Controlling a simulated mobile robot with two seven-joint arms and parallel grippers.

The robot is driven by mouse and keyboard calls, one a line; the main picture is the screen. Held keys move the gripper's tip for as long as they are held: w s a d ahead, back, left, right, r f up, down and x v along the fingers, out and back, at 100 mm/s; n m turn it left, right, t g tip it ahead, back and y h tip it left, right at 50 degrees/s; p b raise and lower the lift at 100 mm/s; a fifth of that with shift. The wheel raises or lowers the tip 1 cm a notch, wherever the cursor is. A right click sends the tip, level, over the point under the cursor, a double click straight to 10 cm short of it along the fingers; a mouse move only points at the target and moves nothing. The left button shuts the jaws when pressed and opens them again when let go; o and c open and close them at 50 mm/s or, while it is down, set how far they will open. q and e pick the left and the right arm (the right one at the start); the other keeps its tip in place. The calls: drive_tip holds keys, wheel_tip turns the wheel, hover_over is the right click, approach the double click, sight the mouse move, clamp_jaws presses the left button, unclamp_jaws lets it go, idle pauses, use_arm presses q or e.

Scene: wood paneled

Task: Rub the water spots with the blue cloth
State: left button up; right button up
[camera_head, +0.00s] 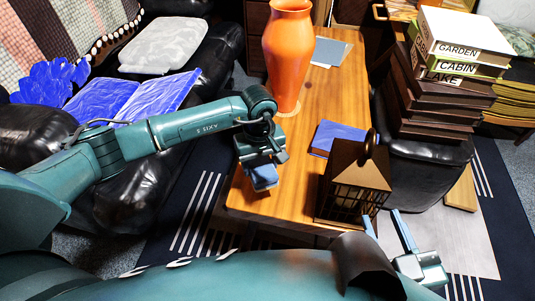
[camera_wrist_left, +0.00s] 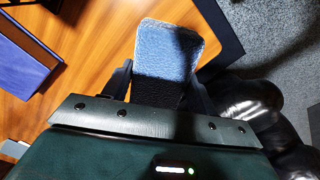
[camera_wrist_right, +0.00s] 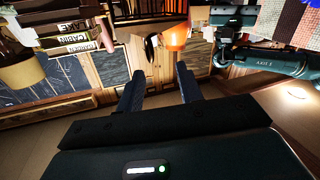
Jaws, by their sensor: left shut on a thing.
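The blue cloth (camera_head: 264,178) is a small folded blue pad at the front left corner of the wooden table (camera_head: 318,100). It also shows in the left wrist view (camera_wrist_left: 165,48), light blue with a dark shadow over its near part. My left gripper (camera_head: 260,160) is shut on the cloth, its fingers on either side of it. Whether the cloth touches the tabletop I cannot tell. My right gripper (camera_head: 385,220) is open and empty, in front of the lantern. I cannot make out any water spots on the visible wood.
An orange vase (camera_head: 288,60) stands toward the back of the table. A dark blue book (camera_head: 330,138) lies mid-table. A brown lantern (camera_head: 355,188) stands at the front right. A black chair with stacked books (camera_head: 460,50) is at the right, a black sofa (camera_head: 130,195) at the left.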

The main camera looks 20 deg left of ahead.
use_arm(q)
wheel_tip(320, 180, up, 2)
drive_tip(key=shift+p, duration=0.4)
drive_tip(key=shift+r, duration=0.25)
use_arm(e)
drive_tip(key=shift+s+d+m+g+h, duration=0.15)
drive_tip(key=shift+s+m+g+h, duration=0.15)
drive_tip(key=shift+s+g+h, duration=0.15)
drive_tip(key=shift+w, duration=0.15)
